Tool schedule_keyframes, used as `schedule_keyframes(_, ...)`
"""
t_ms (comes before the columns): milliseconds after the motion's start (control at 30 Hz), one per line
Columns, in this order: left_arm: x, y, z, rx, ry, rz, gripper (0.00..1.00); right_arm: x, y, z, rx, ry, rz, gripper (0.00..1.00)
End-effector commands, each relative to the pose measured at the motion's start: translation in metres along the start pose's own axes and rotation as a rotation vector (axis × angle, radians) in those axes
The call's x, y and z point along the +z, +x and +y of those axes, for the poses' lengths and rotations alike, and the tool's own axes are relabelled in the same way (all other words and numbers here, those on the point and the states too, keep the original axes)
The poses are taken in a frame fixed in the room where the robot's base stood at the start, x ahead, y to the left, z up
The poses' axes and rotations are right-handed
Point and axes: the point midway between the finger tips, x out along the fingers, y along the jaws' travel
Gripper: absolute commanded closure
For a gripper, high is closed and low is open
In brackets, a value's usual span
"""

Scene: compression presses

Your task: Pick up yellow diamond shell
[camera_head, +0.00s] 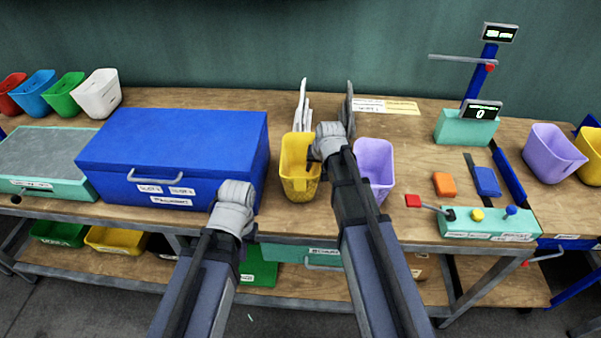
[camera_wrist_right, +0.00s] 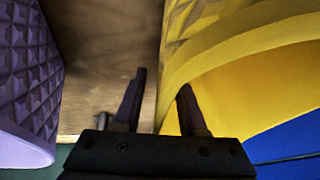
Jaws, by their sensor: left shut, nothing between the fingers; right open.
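The yellow diamond shell (camera_head: 298,188) stands upright on the workbench, an open-topped yellow cup with a diamond-patterned side. It fills the right of the right wrist view (camera_wrist_right: 245,60), where its patterned wall and smooth rim show. My right gripper (camera_head: 314,160) is at the shell's right side, near its rim. Its fingers (camera_wrist_right: 160,100) are open, with the right finger overlapping the yellow wall in the picture; I cannot tell whether they touch. My left gripper (camera_head: 236,203) is shut and empty in front of the blue box, its fingertips mostly hidden by its wrist.
A purple shell (camera_head: 376,165) stands close on the right of my right gripper, also in the wrist view (camera_wrist_right: 25,85). A large blue box (camera_head: 165,150) is on the left. A teal control panel (camera_head: 480,225) with a lever and buttons is on the right.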

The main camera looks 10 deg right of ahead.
Motion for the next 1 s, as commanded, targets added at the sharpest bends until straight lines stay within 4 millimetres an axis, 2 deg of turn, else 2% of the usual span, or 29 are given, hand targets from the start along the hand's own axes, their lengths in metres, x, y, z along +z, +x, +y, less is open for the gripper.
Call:
schedule_keyframes(700, -0.0003, 0.0050, 0.0005, 0.000, 0.000, 0.000, 1.00, 0.0019, 0.0046, 0.0008, 0.000, 0.000, 0.000, 0.59)
schedule_keyframes(767, -0.0003, 0.0050, 0.0005, 0.000, 0.000, 0.000, 1.00, 0.0019, 0.0046, 0.0008, 0.000, 0.000, 0.000, 0.63)
schedule_keyframes(1000, -0.0003, 0.0050, 0.0005, 0.000, 0.000, 0.000, 1.00, 0.0019, 0.0046, 0.0008, 0.000, 0.000, 0.000, 0.90)
